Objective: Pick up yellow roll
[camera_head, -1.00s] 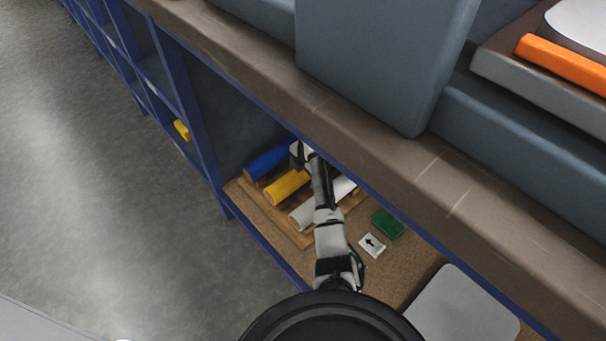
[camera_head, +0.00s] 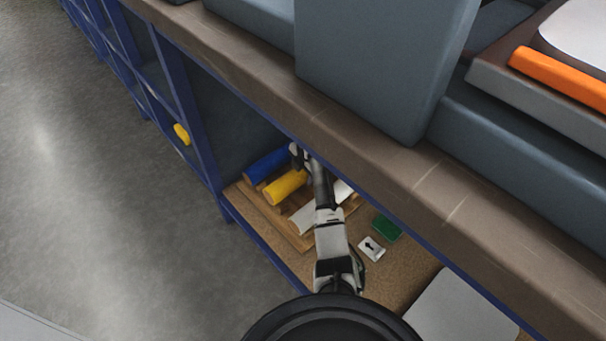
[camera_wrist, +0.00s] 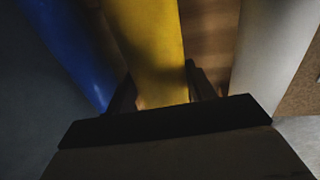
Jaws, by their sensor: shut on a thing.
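The yellow roll (camera_head: 285,187) is in the shelf compartment, between a blue roll (camera_head: 267,165) and a white roll (camera_head: 310,214). My gripper (camera_head: 303,156) reaches in under the worktop and is shut on the yellow roll near its far end. In the wrist view the yellow roll (camera_wrist: 150,50) runs down between my gripper's dark fingers (camera_wrist: 160,95). The blue roll (camera_wrist: 70,50) is on the left there and the white roll (camera_wrist: 275,55) on the right. My arm covers part of the white roll in the head view.
A wooden rack (camera_head: 290,232) is under the rolls. A green block (camera_head: 386,228) and a white arrow tile (camera_head: 372,249) lie to the right on the brown shelf board. The worktop edge (camera_head: 340,125) overhangs my arm. A blue upright (camera_head: 197,115) bounds the compartment on the left.

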